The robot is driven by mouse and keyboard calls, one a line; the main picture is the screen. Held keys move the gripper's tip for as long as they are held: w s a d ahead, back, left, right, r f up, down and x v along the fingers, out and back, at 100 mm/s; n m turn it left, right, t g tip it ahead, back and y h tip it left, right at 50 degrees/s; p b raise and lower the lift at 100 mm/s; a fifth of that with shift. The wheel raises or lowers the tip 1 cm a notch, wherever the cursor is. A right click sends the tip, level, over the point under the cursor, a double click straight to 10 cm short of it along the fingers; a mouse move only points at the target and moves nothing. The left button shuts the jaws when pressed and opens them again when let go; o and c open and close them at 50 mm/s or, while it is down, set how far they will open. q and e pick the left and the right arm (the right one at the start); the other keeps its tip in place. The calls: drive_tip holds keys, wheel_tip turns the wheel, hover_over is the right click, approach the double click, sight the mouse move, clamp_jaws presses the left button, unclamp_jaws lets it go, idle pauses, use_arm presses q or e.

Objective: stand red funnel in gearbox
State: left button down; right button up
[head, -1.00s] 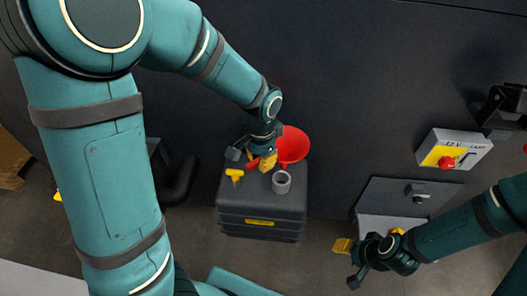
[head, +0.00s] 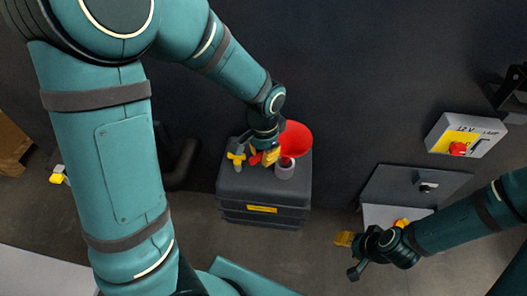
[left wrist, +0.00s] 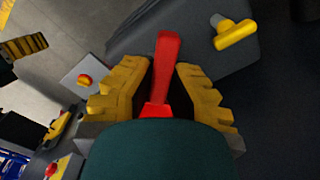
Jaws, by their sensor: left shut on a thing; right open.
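The red funnel (head: 297,138) is held by my left gripper (head: 268,155), above the back of the dark grey gearbox (head: 232,184). In the left wrist view, a narrow red part of the funnel (left wrist: 168,75) lies between the yellow fingers of my left gripper (left wrist: 160,95); the rest is hidden there. The grey round filler neck (head: 285,171) stands on the gearbox top. Red shows at its mouth, at the funnel's lower end; I cannot tell whether the spout is inside. My right gripper (head: 352,255) is open and empty, well right of the gearbox.
A yellow T-shaped handle (head: 237,158) stands on the gearbox top, close left of my left gripper; it also shows in the left wrist view (left wrist: 236,34).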

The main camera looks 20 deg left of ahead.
use_arm(q)
wheel_tip(320, 180, down, 5)
drive_tip(key=b, duration=0.3)
drive_tip(key=shift+b, duration=0.3)
drive_tip(key=c, duration=1.1)
unclamp_jaws()
drive_tip(key=shift+o, duration=0.2)
wheel_tip(320, 180, up, 12)
